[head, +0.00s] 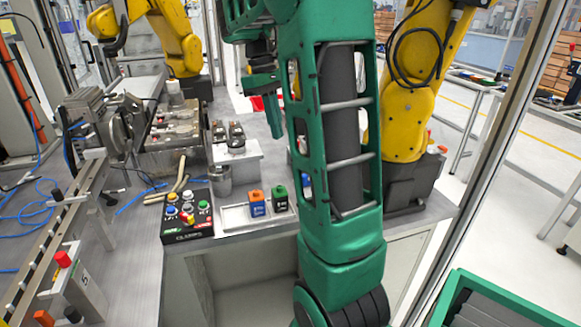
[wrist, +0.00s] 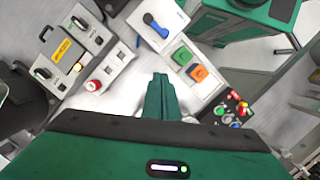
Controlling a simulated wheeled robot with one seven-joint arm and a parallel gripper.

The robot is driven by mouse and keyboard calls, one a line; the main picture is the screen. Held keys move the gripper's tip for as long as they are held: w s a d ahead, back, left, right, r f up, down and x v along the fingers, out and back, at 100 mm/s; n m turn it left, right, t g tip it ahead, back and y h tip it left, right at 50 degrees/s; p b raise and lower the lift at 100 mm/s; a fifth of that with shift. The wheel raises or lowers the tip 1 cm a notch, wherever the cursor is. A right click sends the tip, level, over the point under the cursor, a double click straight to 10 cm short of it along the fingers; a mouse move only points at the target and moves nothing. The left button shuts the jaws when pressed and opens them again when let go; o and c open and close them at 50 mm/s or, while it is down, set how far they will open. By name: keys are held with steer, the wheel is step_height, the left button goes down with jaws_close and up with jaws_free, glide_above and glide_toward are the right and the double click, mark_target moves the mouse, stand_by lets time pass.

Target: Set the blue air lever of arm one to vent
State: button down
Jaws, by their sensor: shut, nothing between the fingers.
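The blue lever (wrist: 157,27) sits on a white block (wrist: 172,14) at the top of the wrist view. Its round end is at the upper left and its handle slants to the lower right. Any vent marking is too small to read. In the head view, a small blue piece (head: 305,180) behind my arm may be the same lever, mostly hidden. My gripper (wrist: 160,80) is shut and empty, its fingers apart from the lever and below it in the wrist picture. In the head view my gripper (head: 275,122) hangs above the bench, left of my forearm.
Orange (wrist: 198,73) and green (wrist: 181,55) blocks lie near the lever. A button box (wrist: 235,108) stands at right, a red button (wrist: 93,86) and grey boxes with black levers (wrist: 80,23) at left. Yellow robot arms (head: 405,100) stand behind the bench.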

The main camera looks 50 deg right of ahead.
steer(key=shift+s+d+f, duration=0.1)
steer(key=shift+s+f, duration=0.95)
steer(key=shift+f, duration=0.55)
steer(key=shift+s+d+f, duration=0.1)
steer(key=shift+s+f, duration=1)
steer(key=shift+f, duration=0.55)
steer(key=shift+s+d+f, duration=0.1)
steer(key=shift+s+f, duration=0.95)
steer(key=shift+f, duration=0.55)
steer(key=shift+a, duration=0.15)
